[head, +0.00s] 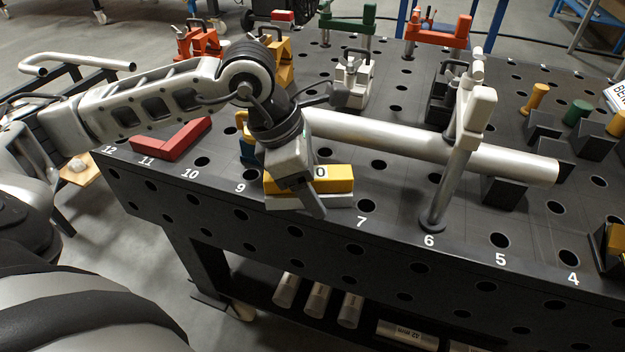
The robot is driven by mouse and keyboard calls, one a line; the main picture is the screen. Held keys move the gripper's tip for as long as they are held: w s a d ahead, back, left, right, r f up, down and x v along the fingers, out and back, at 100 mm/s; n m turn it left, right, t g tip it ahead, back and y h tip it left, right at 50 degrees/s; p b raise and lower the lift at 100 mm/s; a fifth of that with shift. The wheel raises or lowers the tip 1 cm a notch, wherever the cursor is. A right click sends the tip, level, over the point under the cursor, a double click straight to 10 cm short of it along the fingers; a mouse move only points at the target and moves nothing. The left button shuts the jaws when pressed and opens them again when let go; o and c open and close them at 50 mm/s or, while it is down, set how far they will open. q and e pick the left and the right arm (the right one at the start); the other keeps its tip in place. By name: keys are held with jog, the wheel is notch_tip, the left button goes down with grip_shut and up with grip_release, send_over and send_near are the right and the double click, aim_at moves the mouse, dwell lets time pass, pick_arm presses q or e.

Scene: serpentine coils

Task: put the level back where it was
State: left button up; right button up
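A yellow bar-shaped block (338,180), which looks like the level, lies on a pale flat pad (335,202) at the front edge of the dark perforated table, between the marks 9 and 7. A dark "0" mark shows on it. My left gripper (306,197) points down over the block's left half, with one finger in front of its near side. The other finger is mostly hidden, so I cannot tell whether the gripper is closed on the block. The block looks level and seems to rest on the pad. My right gripper is not in view.
A long silver tube (400,138) lies behind the block, held by a grey upright clamp (458,160) near mark 6. A red angle piece (172,139) lies at the left. Clamps and coloured blocks stand further back.

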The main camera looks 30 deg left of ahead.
pick_arm(q)
jog(key=shift+r+p, duration=0.25)
jog(key=shift+p, duration=0.05)
jog(key=v, duration=1.1)
jog(key=shift+a+r, duration=0.1)
jog(key=shift+r, duration=0.05)
jog(key=shift+s+r, duration=0.15)
jog(key=shift+r, duration=0.1)
